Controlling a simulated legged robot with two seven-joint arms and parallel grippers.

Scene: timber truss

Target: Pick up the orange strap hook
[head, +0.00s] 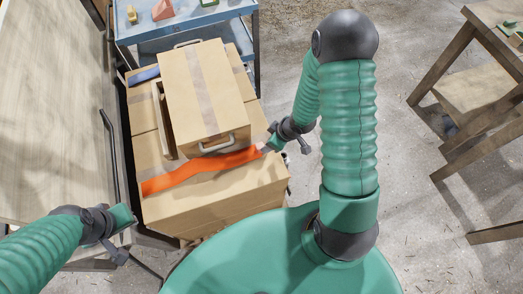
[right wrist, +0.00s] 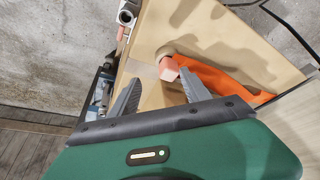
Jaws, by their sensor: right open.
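An orange strap (head: 200,169) lies across the front of the cardboard boxes. Its right end reaches to my right gripper (head: 272,143). In the right wrist view, the orange strap (right wrist: 225,82) ends in a pale pinkish block-like end (right wrist: 169,68), just ahead of the fingertips. My right gripper (right wrist: 160,88) is open, with a finger on either side of the line to that end. I cannot tell whether either finger touches it. No metal hook shape is clear. My left gripper (head: 120,235) is at the lower left, apart from the strap; its jaws are not clear.
A box with a handle (head: 210,100) stands on a lower cardboard box (head: 215,210). A blue cart (head: 185,25) is behind, and a pale wooden panel (head: 50,100) stands at the left. Wooden trestles (head: 470,90) stand at the right. The concrete floor (head: 420,200) between is mostly clear.

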